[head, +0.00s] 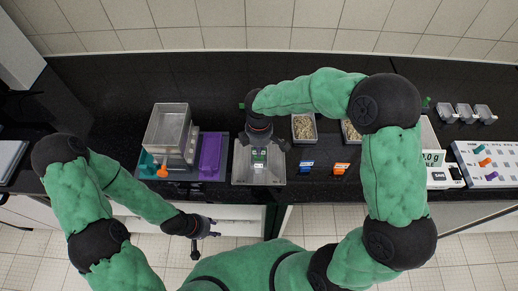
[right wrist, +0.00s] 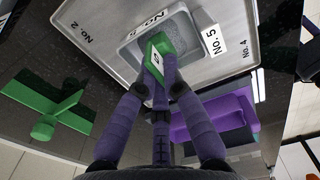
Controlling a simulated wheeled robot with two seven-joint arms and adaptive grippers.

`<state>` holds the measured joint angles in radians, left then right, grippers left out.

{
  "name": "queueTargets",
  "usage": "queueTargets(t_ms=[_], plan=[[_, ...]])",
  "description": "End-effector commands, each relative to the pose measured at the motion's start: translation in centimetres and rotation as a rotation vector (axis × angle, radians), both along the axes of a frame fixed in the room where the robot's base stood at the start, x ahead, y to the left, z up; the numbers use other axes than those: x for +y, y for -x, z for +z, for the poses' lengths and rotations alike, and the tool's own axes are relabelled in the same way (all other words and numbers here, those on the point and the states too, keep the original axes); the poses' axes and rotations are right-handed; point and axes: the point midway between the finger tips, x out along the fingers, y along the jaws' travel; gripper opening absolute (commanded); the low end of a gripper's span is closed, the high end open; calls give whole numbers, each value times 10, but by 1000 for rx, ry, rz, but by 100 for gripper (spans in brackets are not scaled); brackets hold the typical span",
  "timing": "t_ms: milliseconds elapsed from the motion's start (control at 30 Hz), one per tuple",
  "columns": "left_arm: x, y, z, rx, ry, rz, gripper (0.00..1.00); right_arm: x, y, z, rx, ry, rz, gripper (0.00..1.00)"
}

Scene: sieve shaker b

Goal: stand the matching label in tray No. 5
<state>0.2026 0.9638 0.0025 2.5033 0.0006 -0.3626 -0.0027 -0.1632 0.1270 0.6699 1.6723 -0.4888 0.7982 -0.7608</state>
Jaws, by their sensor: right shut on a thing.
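My right gripper (head: 259,150) is shut on a green label with a white face (head: 259,156), over the grey tray plate (head: 240,176). In the right wrist view the green label (right wrist: 157,50) is between the fingertips (right wrist: 158,68), tilted, over a grey tray (right wrist: 192,33). Whether the label touches the tray is unclear. My left gripper (head: 213,227) is open and empty, in front of the table's edge.
A blue label (head: 307,166) and an orange label (head: 341,168) stand right of the plate. Pans of pale grains (head: 304,127) are behind them. A shaker box (head: 168,128) and purple tray (head: 211,155) are left. A scale (head: 436,160) is right.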

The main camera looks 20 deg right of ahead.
Motion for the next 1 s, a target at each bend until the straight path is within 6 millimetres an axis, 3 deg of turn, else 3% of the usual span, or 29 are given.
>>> queueTargets(t_ms=[233,333,367,767,1000], plan=[[0,0,-2,0,0,0,40,0,0,-3,0,0,0,0],[0,0,-1,0,0,0,40,0,0,-3,0,0,0,32],[0,0,-1,0,0,0,40,0,0,-3,0,0,0,33],[0,0,2,0,0,0,40,0,0,3,-1,0,0,33],[0,0,10,0,0,0,40,0,-1,41,-4,-1,-1,33]])
